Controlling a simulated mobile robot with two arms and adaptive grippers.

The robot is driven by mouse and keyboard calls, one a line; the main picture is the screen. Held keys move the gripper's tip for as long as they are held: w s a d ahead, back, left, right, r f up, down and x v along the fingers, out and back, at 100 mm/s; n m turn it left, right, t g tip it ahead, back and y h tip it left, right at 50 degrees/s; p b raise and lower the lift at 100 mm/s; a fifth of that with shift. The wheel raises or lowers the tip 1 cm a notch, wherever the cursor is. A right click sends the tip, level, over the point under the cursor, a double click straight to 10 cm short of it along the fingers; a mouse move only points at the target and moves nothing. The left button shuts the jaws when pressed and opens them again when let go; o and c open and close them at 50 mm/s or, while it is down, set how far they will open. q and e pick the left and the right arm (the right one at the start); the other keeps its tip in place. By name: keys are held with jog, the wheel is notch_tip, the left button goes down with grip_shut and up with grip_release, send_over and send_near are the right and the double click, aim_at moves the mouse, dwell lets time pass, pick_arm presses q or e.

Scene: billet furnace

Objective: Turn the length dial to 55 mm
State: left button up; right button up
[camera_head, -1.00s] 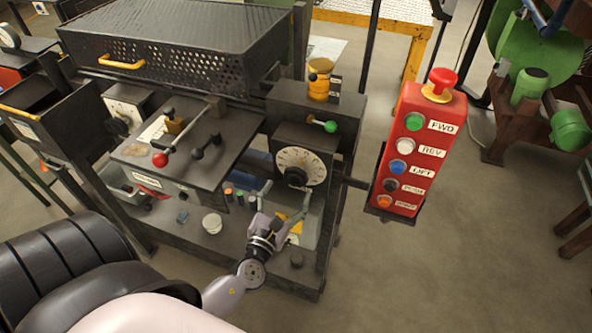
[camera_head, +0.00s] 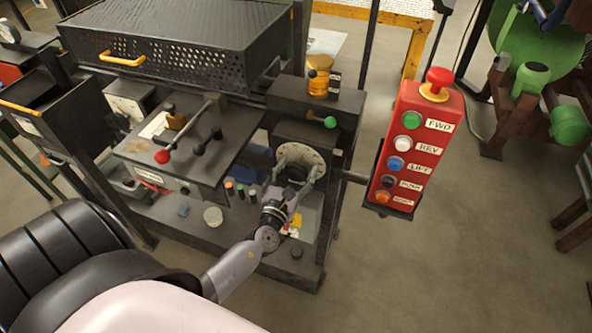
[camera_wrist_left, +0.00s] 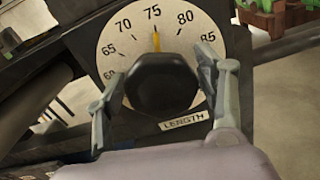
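The length dial (camera_head: 310,155) is a round white scale on a dark plate on the machine's front. In the left wrist view the dial face (camera_wrist_left: 118,40) shows numbers from 60 to 85. A yellow pointer (camera_wrist_left: 156,41) stands just under 75. The black knob (camera_wrist_left: 161,84) sits at its centre, above a LENGTH label (camera_wrist_left: 184,121). My left gripper (camera_head: 296,170) is at the dial; its fingers (camera_wrist_left: 160,88) stand open on either side of the knob. I cannot tell whether they touch it. My right gripper is not in view.
A red button box (camera_head: 418,145) with several buttons stands right of the dial. A lever with a red ball (camera_head: 162,156) is to the left.

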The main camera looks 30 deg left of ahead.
pick_arm(q)
jog(key=c, duration=0.8)
